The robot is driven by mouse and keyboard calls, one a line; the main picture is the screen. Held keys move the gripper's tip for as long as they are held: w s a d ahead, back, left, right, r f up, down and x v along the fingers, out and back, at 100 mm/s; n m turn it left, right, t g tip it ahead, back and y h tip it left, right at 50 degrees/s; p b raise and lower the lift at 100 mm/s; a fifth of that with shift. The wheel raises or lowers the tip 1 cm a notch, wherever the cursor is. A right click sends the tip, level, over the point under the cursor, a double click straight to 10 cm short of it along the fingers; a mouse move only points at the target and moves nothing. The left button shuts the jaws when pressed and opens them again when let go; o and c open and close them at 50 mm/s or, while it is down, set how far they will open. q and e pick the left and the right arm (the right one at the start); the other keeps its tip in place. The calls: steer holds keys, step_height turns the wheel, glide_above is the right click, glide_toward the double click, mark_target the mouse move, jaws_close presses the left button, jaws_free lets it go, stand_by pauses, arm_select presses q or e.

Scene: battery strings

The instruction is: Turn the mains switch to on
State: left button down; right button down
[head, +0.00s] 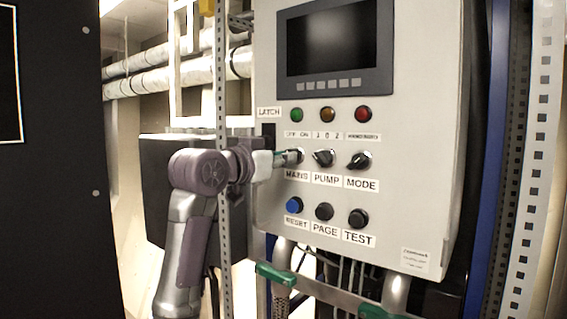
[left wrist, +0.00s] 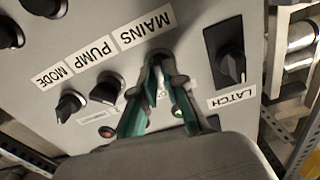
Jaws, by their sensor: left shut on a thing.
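The mains switch (head: 299,155) is a dark rotary knob on the grey control panel, above the MAINS label (head: 297,176). My left gripper (head: 289,157) reaches it from the left and is shut on its knob. In the left wrist view, the green-padded fingertips (left wrist: 160,66) close around the knob, just beside the MAINS label. The fingers hide most of the knob, so I cannot tell which way it points. My right gripper is not in view.
The pump switch (head: 323,158) and mode switch (head: 360,160) sit to the right. Reset (head: 294,205), page and test buttons are below, indicator lamps above. The latch switch (left wrist: 231,66) is close by. A perforated upright (head: 222,120) stands left of the panel.

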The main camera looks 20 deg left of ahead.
arm_select(q)
steer(key=shift+m+p, duration=0.6)
steer(key=shift+m, duration=3.2)
steer(key=c, duration=1.2)
jaws_free()
steer(key=shift+s, duration=0.1)
steer(key=v, duration=1.2)
steer(key=shift+r, duration=0.1)
